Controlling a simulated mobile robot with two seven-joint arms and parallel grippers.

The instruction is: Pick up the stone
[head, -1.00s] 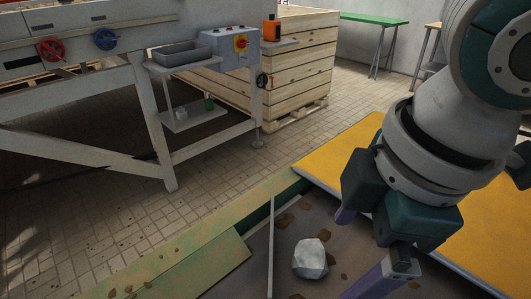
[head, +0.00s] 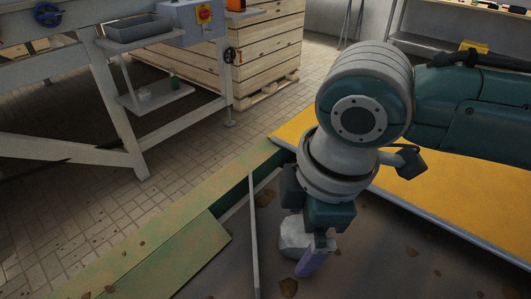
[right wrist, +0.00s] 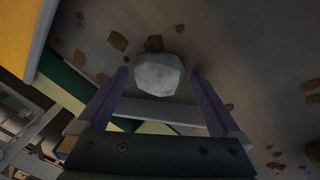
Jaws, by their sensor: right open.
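The stone (head: 293,237) is pale grey and faceted. It lies on the dark brown sorting surface, close to the thin upright divider strip (head: 254,235). My right gripper (head: 307,245) points down over it and partly hides it in the head view. In the right wrist view the stone (right wrist: 158,74) sits between and just beyond the tips of the two purple fingers (right wrist: 160,78), which are spread apart. There is a gap on each side of the stone. My left gripper is not in view.
Brown clods (head: 288,287) lie scattered around the stone. A yellow-orange panel (head: 445,205) borders the surface behind the right arm. A worn green ledge (head: 175,250) runs along the left. A wooden crate (head: 265,60) and a grey machine frame (head: 125,120) stand farther back.

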